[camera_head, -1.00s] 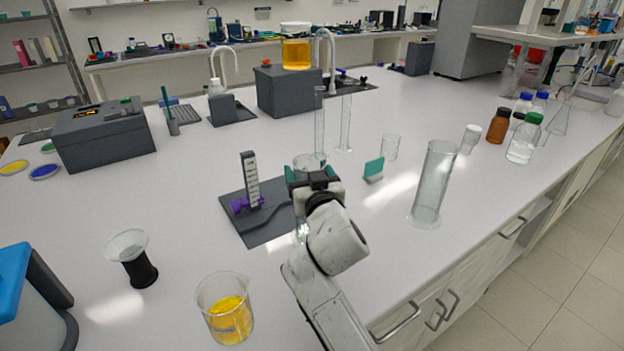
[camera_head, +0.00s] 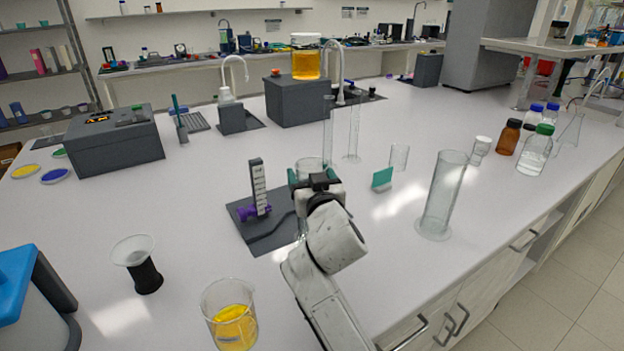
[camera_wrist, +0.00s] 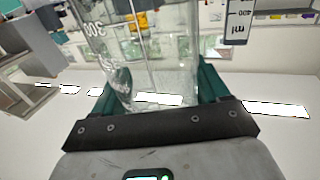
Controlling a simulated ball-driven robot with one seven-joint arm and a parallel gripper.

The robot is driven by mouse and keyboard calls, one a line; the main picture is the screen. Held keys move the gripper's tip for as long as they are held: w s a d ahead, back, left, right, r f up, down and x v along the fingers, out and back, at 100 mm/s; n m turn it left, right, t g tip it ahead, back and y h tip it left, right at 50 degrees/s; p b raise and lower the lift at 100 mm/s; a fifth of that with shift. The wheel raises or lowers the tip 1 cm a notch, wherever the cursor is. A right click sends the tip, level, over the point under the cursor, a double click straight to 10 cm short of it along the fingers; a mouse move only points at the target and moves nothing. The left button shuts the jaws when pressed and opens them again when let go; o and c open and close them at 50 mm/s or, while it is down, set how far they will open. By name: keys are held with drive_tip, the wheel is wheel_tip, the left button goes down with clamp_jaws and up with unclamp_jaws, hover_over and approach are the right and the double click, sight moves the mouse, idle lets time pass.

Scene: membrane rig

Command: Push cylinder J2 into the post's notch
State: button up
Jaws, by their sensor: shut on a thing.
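My gripper (camera_head: 315,181) is shut on a clear glass vessel (camera_head: 309,165), its rim showing just behind the fingers. In the wrist view the glass (camera_wrist: 150,50), with a 300 mark, stands upright between the teal fingers (camera_wrist: 158,97). I can read no J2 label on it. The dark post (camera_head: 258,186) with a white scale stands left of my gripper, with a purple part at its foot, on a dark base plate (camera_head: 262,228). A gap shows between glass and post. A scaled strip, likely the post's, shows in the wrist view (camera_wrist: 238,22). The notch is not discernible.
Two thin glass cylinders (camera_head: 353,135) stand behind my gripper. A teal plate (camera_head: 382,179) and a large glass cylinder (camera_head: 441,198) are to the right. A beaker of yellow liquid (camera_head: 233,325) and a black-based funnel-shaped vessel (camera_head: 141,268) stand at front left.

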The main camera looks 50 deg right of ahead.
drive_tip(key=shift+w+d+f+b, duration=0.1)
drive_tip(key=shift+w+d+b, duration=0.1)
drive_tip(key=shift+w+b, duration=0.4)
drive_tip(key=shift+w+d+r+b, duration=0.15)
drive_tip(key=shift+w+d, duration=0.1)
drive_tip(key=shift+w, duration=0.6)
drive_tip(key=shift+w+d+f+b, duration=0.2)
drive_tip(key=shift+w+b, duration=0.2)
drive_tip(key=shift+w, duration=0.5)
drive_tip(key=shift+r, duration=0.25)
drive_tip(key=shift+r, duration=0.1)
drive_tip(key=shift+w+d+b, duration=0.2)
drive_tip(key=shift+w+b, duration=0.05)
drive_tip(key=shift+b, duration=0.3)
drive_tip(key=shift+s+d+r, duration=0.15)
drive_tip(key=shift+s+d, duration=0.2)
drive_tip(key=shift+d, duration=0.25)
drive_tip(key=shift+w, duration=0.15)
